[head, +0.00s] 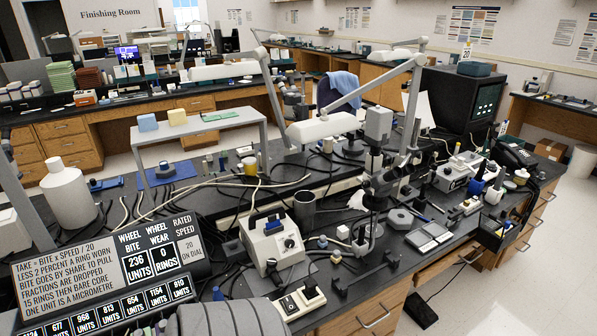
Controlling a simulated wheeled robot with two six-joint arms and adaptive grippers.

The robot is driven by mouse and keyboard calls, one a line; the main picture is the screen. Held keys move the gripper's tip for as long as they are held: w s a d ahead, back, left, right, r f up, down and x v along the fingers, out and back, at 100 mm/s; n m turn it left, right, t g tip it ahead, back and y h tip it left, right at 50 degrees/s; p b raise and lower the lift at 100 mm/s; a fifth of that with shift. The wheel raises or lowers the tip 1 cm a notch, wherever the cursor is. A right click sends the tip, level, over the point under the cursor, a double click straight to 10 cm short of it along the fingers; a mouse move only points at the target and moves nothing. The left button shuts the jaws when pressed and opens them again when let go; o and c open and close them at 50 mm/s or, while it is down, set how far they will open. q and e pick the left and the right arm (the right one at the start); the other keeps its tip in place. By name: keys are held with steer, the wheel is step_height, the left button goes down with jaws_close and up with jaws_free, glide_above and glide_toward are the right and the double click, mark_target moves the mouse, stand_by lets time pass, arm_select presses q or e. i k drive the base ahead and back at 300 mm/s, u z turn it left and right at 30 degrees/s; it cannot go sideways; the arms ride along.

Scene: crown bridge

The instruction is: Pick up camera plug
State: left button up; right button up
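No plug is clearly marked as the camera plug. A white outlet strip (291,305) lies at the front edge of the dark bench, with a black plug-like piece (312,290) on its right part. A microscope-like device with a grey head (378,122) stands at centre right; it may carry the camera, but I cannot tell. Several cables run over the bench, and their ends are too small to follow. Neither of my grippers shows in the head view.
A white control box (272,244) stands behind the outlet strip. A sign board (100,262) and a grey ribbed object (228,318) fill the front left. A black bracket (366,276) lies right of the strip. Lamp arms (412,105) reach over the crowded bench.

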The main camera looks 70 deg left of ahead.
mark_target(310, 291)
steer(key=k, duration=0.4)
steer(key=u, duration=0.75)
